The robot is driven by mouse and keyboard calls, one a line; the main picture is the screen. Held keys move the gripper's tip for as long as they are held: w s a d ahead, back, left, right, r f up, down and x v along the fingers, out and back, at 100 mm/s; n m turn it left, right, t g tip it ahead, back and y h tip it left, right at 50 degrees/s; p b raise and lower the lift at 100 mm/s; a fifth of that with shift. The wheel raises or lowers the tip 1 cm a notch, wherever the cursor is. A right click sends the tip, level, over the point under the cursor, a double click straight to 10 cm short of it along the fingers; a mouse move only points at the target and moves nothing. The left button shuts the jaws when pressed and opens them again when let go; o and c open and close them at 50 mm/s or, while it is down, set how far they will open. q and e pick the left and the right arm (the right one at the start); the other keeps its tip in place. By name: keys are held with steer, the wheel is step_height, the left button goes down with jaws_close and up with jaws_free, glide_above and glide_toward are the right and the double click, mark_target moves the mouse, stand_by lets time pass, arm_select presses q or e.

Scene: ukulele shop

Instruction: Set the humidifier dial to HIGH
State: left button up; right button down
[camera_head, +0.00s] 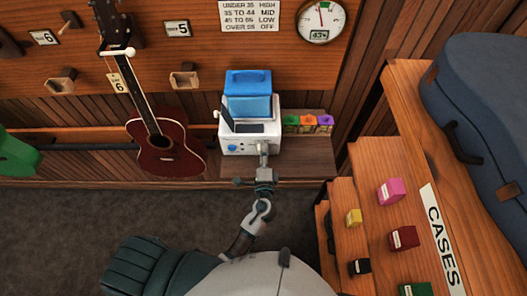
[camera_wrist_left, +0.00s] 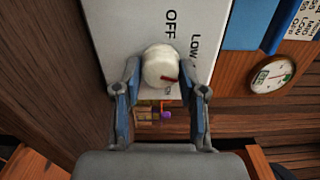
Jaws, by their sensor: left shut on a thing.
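The humidifier (camera_head: 232,143) is a white box with a blue tank (camera_head: 248,97) on top; it stands on a low wooden shelf. My left gripper (camera_head: 264,158) is at its front right. In the left wrist view, the round white dial (camera_wrist_left: 160,62) sits between the fingers of my left gripper (camera_wrist_left: 162,78), which is shut on it. The dial's red mark points right and slightly down, below the printed LOW. OFF is printed above the dial. Another label at the dial's lower edge is partly hidden and I cannot read it. My right gripper is not in view.
A wall sign (camera_head: 249,15) pairs humidity ranges with settings. The round gauge (camera_head: 321,20) seems to read 43%. Small colored boxes (camera_head: 307,124) stand right of the humidifier. A red ukulele (camera_head: 163,150) hangs at left; a stepped display (camera_head: 375,160) is at right.

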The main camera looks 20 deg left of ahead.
arm_select(q)
steer(key=m+p, duration=0.3)
steer(key=m, duration=0.3)
steer(key=m+p, duration=0.2)
steer(key=m, duration=0.2)
steer(key=shift+f+p, duration=0.15)
steer(key=shift+p, duration=0.2)
steer(key=shift+f+m+p, duration=0.1)
steer(key=shift+m+p, duration=0.2)
steer(key=shift+m, duration=0.3)
steer(key=shift+f, duration=0.1)
steer(key=o, duration=1)
steer(key=shift+c, duration=0.2)
steer(key=shift+o, duration=0.9)
steer(key=shift+w, duration=0.1)
